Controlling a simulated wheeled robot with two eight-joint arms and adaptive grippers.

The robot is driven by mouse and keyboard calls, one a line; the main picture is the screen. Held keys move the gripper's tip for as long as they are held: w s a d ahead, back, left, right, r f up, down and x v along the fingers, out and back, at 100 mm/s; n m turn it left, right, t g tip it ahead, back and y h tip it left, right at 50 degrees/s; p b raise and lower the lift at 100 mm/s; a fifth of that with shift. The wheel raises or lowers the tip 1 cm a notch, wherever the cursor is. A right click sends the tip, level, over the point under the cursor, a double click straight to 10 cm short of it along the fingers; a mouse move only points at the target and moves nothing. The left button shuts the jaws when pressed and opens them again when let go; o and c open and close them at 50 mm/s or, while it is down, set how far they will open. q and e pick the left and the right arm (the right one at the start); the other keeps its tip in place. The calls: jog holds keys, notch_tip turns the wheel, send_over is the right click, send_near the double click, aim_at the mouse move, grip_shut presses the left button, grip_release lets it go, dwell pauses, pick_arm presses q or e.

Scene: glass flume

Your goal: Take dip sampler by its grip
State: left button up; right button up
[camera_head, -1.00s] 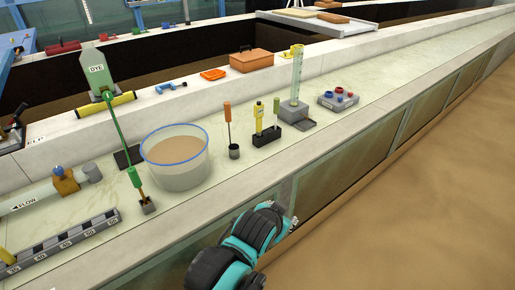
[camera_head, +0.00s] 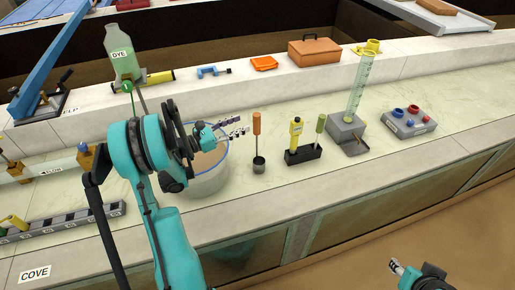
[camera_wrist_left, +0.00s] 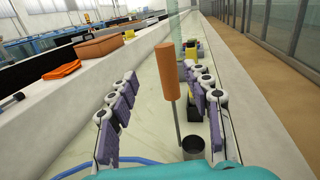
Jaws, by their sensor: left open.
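The dip sampler has an orange grip (camera_head: 257,123), a thin upright rod and a dark cup (camera_head: 259,164) standing on the pale counter. My left gripper (camera_head: 238,126) is open just left of the grip, fingers pointing toward it. In the left wrist view the grip (camera_wrist_left: 167,72) shows upright between the lines of the two purple-padded fingers, and the cup (camera_wrist_left: 193,148) shows lower right. I see no contact. My right gripper (camera_head: 397,267) is at the lower right, far from the sampler; its jaws are too small to judge.
A blue-rimmed bucket (camera_head: 205,185) stands behind my left wrist, close to the sampler. To the right are a black holder (camera_head: 303,156) with yellow and green tools, a measuring cylinder (camera_head: 361,85) and a grey tray (camera_head: 409,122).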

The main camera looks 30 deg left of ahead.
aim_at(257, 122)
pick_arm(q)
jog(key=shift+m, duration=0.4)
jog(key=w+d, duration=0.1)
jog(key=w+d+f+b, duration=0.1)
jog(key=w, duration=0.1)
jog(key=w+d+b, duration=0.1)
jog(key=w+d, duration=0.1)
jog(key=shift+w+f, duration=0.15)
jog(key=shift+f, duration=0.05)
jog(key=shift+w+d, duration=0.15)
jog(key=shift+w, duration=0.25)
jog(key=shift+r, duration=0.1)
grip_shut()
